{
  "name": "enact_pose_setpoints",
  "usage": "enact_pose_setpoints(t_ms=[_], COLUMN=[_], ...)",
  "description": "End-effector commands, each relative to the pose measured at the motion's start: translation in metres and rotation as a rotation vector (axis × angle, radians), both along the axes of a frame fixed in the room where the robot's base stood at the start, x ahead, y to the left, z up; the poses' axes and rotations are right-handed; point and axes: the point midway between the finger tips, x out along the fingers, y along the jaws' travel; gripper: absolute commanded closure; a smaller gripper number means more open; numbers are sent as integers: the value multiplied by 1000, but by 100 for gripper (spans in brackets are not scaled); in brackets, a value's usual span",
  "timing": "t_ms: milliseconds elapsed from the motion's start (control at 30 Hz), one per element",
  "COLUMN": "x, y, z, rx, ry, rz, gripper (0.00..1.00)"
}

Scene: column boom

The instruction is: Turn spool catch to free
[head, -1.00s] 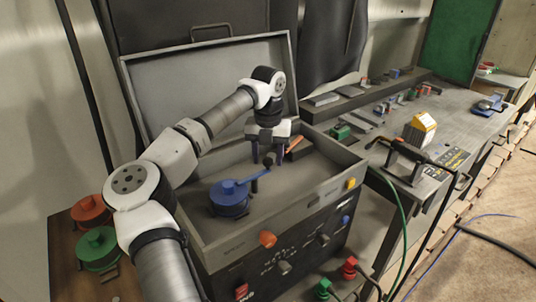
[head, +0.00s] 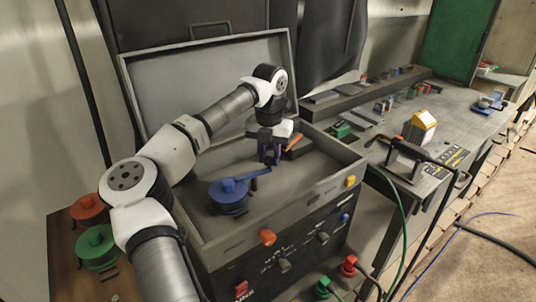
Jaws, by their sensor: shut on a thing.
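A blue spool (head: 229,195) sits in the open grey box, left of the middle of its floor. A blue lever (head: 257,174), which looks like the spool catch, runs from the spool up and to the right. My gripper (head: 269,160) points down over the box and is shut on the far end of the lever. The fingers hide that end and its dark knob. I cannot read any mark for the free position.
The box's raised lid (head: 210,80) stands behind my arm. An orange-handled piece (head: 296,142) lies right of the gripper. Knobs line the front panel, including an orange one (head: 267,237). A workbench (head: 470,125) with tools stands to the right; red (head: 88,208) and green spools (head: 97,245) lie left.

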Motion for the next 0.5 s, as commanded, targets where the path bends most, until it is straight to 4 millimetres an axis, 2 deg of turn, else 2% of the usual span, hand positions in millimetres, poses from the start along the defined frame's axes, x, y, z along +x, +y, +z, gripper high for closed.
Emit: enact_pose_setpoints(t_ms=[500], x=[-21], y=[-6], z=[0], rx=[1], ry=[-4], rz=[-478], gripper=[96])
